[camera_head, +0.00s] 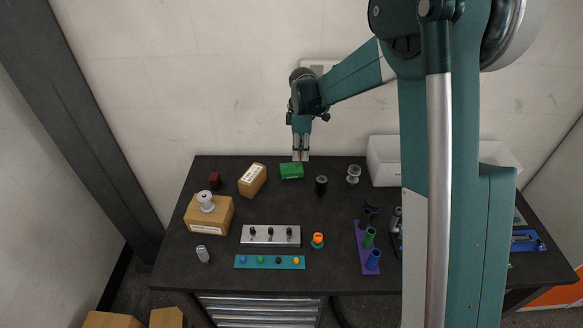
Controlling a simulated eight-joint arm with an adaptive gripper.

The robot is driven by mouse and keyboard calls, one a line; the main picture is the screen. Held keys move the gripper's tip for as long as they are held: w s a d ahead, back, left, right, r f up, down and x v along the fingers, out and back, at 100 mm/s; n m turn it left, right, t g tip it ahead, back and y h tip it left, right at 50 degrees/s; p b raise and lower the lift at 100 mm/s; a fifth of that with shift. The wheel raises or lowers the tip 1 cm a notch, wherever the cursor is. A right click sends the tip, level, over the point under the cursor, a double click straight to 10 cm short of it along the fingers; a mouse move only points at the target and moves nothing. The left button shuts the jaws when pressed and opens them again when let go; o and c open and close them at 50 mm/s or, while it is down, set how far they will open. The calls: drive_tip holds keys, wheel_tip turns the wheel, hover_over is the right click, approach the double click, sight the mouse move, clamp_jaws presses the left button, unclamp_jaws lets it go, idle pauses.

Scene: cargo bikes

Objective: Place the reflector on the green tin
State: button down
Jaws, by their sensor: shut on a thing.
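The green tin (291,171) is a small green box lying at the back middle of the dark table. My gripper (301,156) points straight down at the tin's back right edge, with its pale fingertips close together. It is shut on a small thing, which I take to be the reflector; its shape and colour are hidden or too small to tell. I cannot tell whether the fingertips or the held thing touch the tin. No other thing on the tin's top can be made out.
Close to the tin stand a cardboard box (252,180) on the left and a black cylinder (321,185) and a grey spool (353,174) on the right. A dark red block (214,180) lies further left. A white bin (384,163) stands at the back right. The wall is close behind.

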drive_tip(key=p, duration=0.1)
hover_over(291, 168)
drive_tip(key=shift+d+f, duration=0.1)
drive_tip(key=shift+f, duration=0.4)
drive_tip(key=shift+f, duration=3.15)
drive_tip(key=shift+f, duration=1.85)
drive_tip(key=shift+f, duration=0.2)
drive_tip(key=c, duration=2.6)
unclamp_jaws()
drive_tip(key=shift+o, duration=0.2)
drive_tip(key=shift+r, duration=0.15)
